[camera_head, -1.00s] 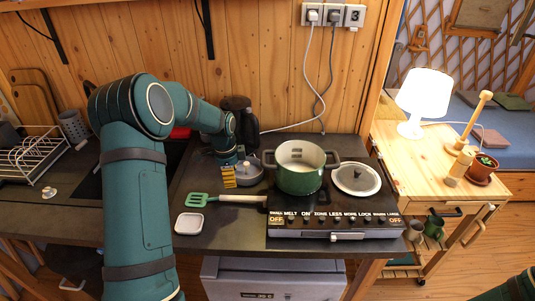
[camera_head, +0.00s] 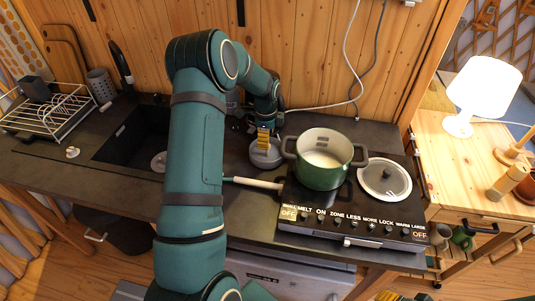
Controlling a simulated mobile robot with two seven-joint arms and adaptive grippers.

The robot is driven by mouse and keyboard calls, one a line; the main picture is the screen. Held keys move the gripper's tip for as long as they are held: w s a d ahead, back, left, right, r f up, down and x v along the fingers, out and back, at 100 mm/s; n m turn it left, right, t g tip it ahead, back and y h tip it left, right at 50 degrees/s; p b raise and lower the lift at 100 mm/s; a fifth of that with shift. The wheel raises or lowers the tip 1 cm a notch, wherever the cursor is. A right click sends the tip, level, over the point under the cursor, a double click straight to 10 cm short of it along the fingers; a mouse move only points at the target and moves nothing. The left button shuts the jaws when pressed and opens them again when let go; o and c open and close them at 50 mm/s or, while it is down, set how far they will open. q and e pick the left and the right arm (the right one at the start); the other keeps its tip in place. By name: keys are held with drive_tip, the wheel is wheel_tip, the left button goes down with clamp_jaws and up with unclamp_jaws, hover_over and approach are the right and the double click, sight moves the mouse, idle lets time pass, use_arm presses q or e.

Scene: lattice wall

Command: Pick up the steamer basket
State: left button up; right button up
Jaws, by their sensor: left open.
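The steamer basket appears to be the small round grey metal piece (camera_head: 266,155) on the dark counter, left of the green pot. My left gripper (camera_head: 264,138) is open, with its yellow finger pads pointing down right over the grey piece. The pads overlap its top in this view, and I cannot tell whether they touch it. The left arm and gripper hide part of the counter behind. At the bottom edge a sliver of yellow and dark parts shows, perhaps my right gripper, too cut off to read.
The green pot (camera_head: 322,160) stands on the black cooktop (camera_head: 345,215), beside a glass lid (camera_head: 384,180). A spatula handle (camera_head: 255,183) lies in front of the grey piece. The sink (camera_head: 135,138) and dish rack (camera_head: 50,115) are at left; a lamp (camera_head: 480,92) stands at right.

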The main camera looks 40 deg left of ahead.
use_arm(q)
drive_tip(key=shift+d+f, duration=0.15)
drive_tip(key=shift+f, duration=1.35)
drive_tip(key=shift+d+f, duration=0.1)
drive_tip(key=shift+f, duration=1.35)
drive_tip(key=shift+o, duration=0.2)
clamp_jaws()
